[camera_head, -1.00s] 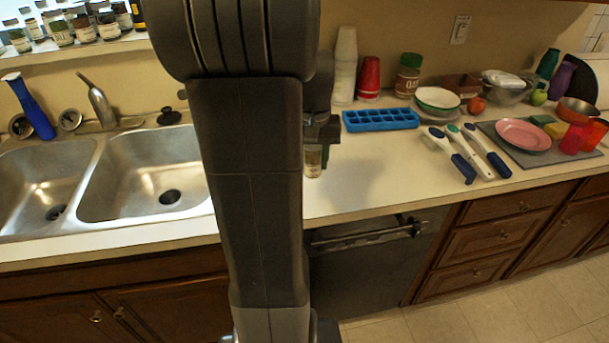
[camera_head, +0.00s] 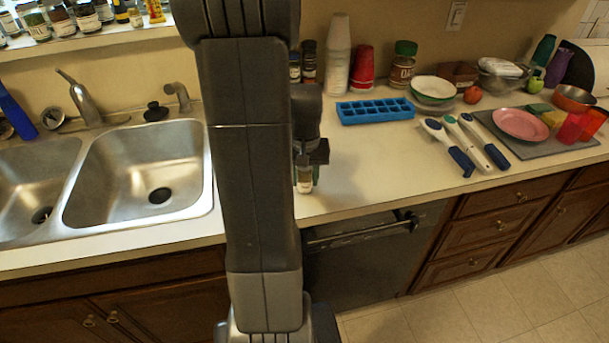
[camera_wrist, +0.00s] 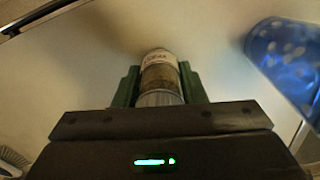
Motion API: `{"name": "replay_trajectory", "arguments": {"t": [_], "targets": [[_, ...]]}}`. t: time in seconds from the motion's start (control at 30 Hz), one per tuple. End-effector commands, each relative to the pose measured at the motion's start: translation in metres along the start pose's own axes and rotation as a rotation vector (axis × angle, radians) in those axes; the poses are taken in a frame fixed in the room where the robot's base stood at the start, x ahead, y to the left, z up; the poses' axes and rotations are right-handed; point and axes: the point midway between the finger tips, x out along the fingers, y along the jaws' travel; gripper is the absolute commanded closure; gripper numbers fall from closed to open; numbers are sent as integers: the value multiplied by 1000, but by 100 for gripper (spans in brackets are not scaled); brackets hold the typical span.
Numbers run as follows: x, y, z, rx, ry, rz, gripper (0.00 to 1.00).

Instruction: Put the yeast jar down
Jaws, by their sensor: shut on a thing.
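The yeast jar (camera_wrist: 160,77) is a small jar with a pale label and brownish contents, seen in the wrist view between the two green fingers of my gripper (camera_wrist: 158,88). My gripper is shut on it. In the head view the jar (camera_head: 304,183) shows just right of my arm, below my dark gripper (camera_head: 306,172), over the counter (camera_head: 350,180) near its front edge. It looks about upright there. Whether its base touches the counter I cannot tell. My arm hides part of the counter behind it.
A blue ice tray (camera_head: 376,111) lies behind and to the right. Brushes with blue handles (camera_head: 462,160) lie further right. White stacked cups (camera_head: 338,60) and red cups (camera_head: 362,68) stand at the back. The sink (camera_head: 140,175) is left. The counter between jar and brushes is clear.

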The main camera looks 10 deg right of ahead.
Motion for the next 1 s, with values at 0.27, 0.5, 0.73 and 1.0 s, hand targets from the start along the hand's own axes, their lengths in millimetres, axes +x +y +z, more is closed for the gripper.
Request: {"name": "replay_trajectory", "arguments": {"t": [0.27,0.5,0.73,1.0], "targets": [[2,0,0,0,1,0,87],[3,0,0,0,1,0,41],[2,0,0,0,1,0,41],[-29,0,-1,0,8,0,41]]}}
